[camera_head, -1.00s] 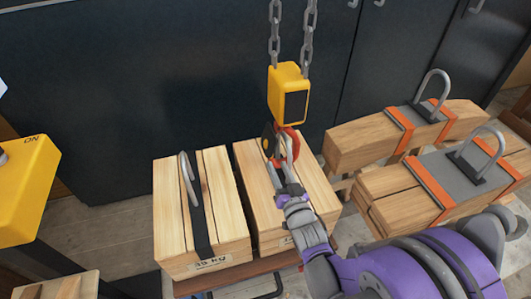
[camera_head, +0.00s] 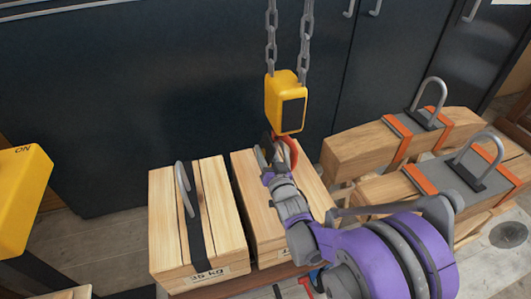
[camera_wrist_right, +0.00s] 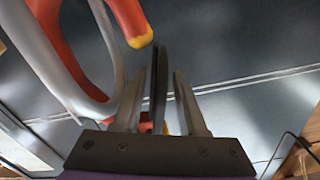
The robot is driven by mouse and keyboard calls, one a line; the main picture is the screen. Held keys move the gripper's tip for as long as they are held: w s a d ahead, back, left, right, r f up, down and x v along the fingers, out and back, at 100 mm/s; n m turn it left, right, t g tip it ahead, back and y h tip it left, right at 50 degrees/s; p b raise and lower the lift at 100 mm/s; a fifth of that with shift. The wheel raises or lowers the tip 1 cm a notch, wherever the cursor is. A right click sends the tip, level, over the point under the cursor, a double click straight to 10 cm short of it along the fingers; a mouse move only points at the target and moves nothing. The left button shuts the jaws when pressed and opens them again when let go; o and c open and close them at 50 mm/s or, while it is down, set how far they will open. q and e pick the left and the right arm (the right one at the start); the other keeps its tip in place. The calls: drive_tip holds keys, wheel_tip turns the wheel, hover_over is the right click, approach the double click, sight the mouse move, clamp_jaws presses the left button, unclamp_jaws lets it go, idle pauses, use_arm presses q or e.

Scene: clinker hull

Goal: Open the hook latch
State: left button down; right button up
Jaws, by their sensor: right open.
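The orange-red hook (camera_head: 291,152) hangs under the yellow hoist block (camera_head: 287,103) on two chains. My right gripper (camera_head: 268,158) is at the hook's left side in the head view; its fingers are small and partly hidden there. In the right wrist view, my right gripper (camera_wrist_right: 160,95) is open. A thin dark plate (camera_wrist_right: 159,85), seemingly the hook latch, stands edge-on between the fingers, with a gap visible on the right. The hook's yellow-tipped end (camera_wrist_right: 138,28) is above and left of the fingers. A grey metal loop (camera_wrist_right: 45,55) passes beside the hook. My left gripper is out of view.
A wooden crate with a grey handle (camera_head: 184,185) stands left of the hook, and another crate (camera_head: 258,205) stands below it. Wooden beams with orange-edged straps (camera_head: 398,128) lie at the right. Dark cabinets (camera_head: 160,90) stand behind. A yellow box (camera_head: 20,195) is at the left edge.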

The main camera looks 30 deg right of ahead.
clamp_jaws()
idle(1.4)
